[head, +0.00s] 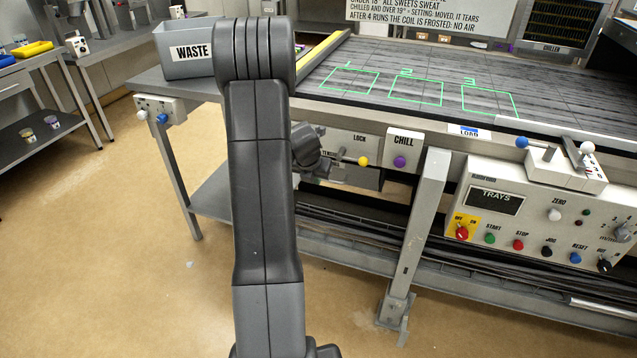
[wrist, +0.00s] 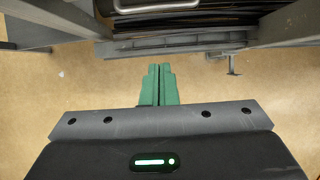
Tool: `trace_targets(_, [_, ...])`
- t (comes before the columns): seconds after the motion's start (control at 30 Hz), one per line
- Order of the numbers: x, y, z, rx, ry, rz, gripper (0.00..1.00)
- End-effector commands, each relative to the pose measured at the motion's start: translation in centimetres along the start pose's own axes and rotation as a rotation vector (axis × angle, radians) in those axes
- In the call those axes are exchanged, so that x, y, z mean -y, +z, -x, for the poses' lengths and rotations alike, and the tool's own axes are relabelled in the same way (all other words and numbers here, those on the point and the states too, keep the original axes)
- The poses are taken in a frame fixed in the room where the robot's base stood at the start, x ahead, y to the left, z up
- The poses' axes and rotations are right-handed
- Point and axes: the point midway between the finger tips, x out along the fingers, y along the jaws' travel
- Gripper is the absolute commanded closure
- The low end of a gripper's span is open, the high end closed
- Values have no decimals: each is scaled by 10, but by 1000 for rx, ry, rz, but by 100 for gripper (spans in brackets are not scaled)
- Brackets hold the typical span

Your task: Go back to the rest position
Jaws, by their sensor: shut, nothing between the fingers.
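My gripper (wrist: 159,85) shows in the wrist view with its two green fingers together and nothing between them. Beyond the fingers are the bare tan floor and the grey underframe of the machine. In the head view my arm rises through the middle of the picture and hides part of the table's left end. The gripper's fingers cannot be made out there.
The belt table (head: 420,70) has three green outlined squares, all empty. A grey waste bin (head: 185,50) stands at its left end. The control panel (head: 535,215), lock lever (head: 351,160) and a table leg (head: 420,220) are to the right. Floor at left is clear.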

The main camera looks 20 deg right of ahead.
Motion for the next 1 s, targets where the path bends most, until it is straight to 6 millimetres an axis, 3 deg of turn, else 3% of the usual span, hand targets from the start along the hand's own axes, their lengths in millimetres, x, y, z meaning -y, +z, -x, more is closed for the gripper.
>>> trace_targets(0.2, [0,-1,13,-2,-1,0,100])
trace_targets(0.57, [0,-1,11,-2,-1,0,100])
trace_targets(0.77, [1,-2,-8,-3,-2,0,100])
trace_targets(1.0, [1,-2,-52,-4,-2,-1,100])
